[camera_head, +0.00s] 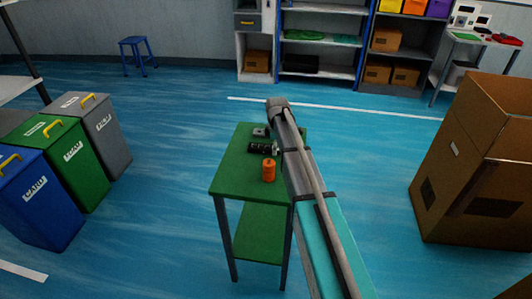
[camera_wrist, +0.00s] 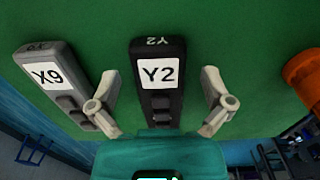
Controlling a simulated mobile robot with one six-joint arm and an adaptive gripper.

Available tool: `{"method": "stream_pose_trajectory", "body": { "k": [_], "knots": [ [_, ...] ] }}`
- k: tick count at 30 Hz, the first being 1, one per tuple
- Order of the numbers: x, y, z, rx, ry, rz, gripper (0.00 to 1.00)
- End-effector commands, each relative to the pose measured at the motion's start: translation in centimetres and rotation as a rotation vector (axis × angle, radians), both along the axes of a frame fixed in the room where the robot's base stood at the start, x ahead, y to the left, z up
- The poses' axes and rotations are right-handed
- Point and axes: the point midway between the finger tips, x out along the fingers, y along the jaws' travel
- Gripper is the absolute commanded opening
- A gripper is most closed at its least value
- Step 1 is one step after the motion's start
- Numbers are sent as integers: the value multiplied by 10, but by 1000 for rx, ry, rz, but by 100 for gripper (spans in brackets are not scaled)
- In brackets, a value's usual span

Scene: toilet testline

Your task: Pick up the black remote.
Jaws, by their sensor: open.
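The black remote (camera_wrist: 159,82), with a white label reading Y2, lies on a green table top. It also shows in the head view (camera_head: 261,148) beside my arm. In the wrist view my gripper (camera_wrist: 160,98) is open, with one finger on each side of the black remote and a gap on both sides. Nothing is held. The remote's near end runs down towards the teal part of my gripper at the bottom of the view. In the head view my arm hides the gripper's fingers.
A grey remote (camera_wrist: 55,85) labelled X9 lies close to the left finger. An orange cylinder (camera_head: 268,170) stands at the other side, also at the right edge of the wrist view (camera_wrist: 304,74). The green table (camera_head: 235,172) is small. Bins stand left, a large cardboard box (camera_head: 480,170) right.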

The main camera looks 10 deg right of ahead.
Motion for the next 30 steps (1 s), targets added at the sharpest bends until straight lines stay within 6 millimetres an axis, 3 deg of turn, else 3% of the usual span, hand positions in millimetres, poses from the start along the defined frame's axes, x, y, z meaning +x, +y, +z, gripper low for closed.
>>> {"method": "stream_pose_trajectory", "body": {
  "k": [19,30],
  "knots": [
    [0,0,-2,0,0,0,100],
    [0,0,-2,0,0,1,33]
  ]
}}
